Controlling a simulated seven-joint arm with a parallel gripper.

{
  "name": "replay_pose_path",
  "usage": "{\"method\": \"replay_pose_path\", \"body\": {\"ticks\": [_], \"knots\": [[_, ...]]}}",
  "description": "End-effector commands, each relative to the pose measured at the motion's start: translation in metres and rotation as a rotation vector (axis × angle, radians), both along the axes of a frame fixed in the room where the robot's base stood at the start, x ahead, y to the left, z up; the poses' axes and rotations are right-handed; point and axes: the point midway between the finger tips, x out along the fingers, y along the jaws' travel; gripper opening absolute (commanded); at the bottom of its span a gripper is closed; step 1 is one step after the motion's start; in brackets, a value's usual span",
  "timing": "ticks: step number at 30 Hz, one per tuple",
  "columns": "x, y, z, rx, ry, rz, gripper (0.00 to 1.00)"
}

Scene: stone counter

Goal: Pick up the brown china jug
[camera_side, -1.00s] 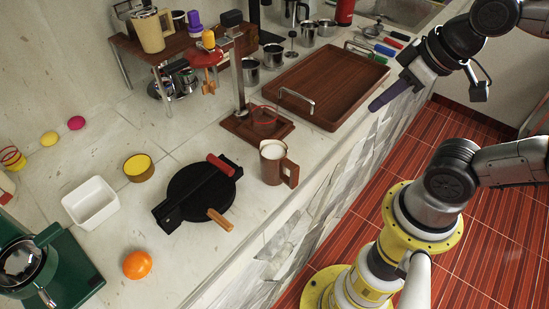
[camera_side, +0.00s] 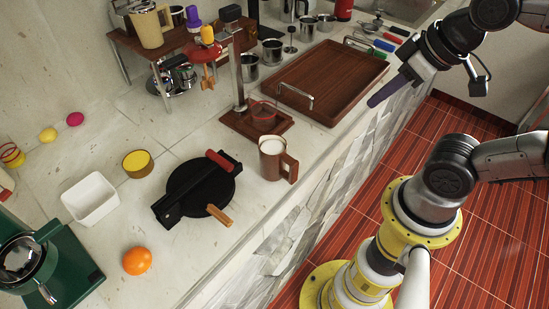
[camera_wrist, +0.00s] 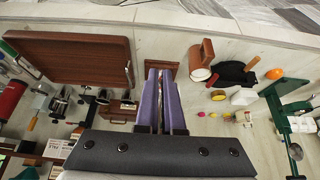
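The brown china jug (camera_side: 272,162) stands upright on the counter near its front edge, right of the black waffle iron. Its brown handle faces right, and its pale inside shows from above. In the wrist view the jug (camera_wrist: 207,50) is right of the fingers, with its handle toward the top. My gripper (camera_side: 371,103) is raised beyond the counter's front edge, right of the jug and well apart from it. In the wrist view its purple fingers (camera_wrist: 159,72) lie close together with only a thin gap and nothing held.
A wooden tray (camera_side: 338,107) with metal handles lies behind the jug. A small brown stand with an upright post (camera_side: 240,92) is close behind it. The black waffle iron (camera_side: 190,194) is close on its left. An orange (camera_side: 137,261) and white dish (camera_side: 88,205) lie farther left.

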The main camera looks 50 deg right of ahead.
Motion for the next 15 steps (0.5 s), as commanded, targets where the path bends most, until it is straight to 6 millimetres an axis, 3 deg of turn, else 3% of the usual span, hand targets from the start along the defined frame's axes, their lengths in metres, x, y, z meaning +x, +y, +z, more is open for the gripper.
{"method": "replay_pose_path", "body": {"ticks": [2, 13, 15], "knots": [[0.0000, 0.0000, 0.0000, 0.000, 0.000, 0.000, 0.22], [0.0000, 0.0000, 0.0000, 0.000, 0.000, 0.000, 0.88], [0.0000, 0.0000, 0.0000, 0.000, 0.000, 0.000, 0.91]]}}
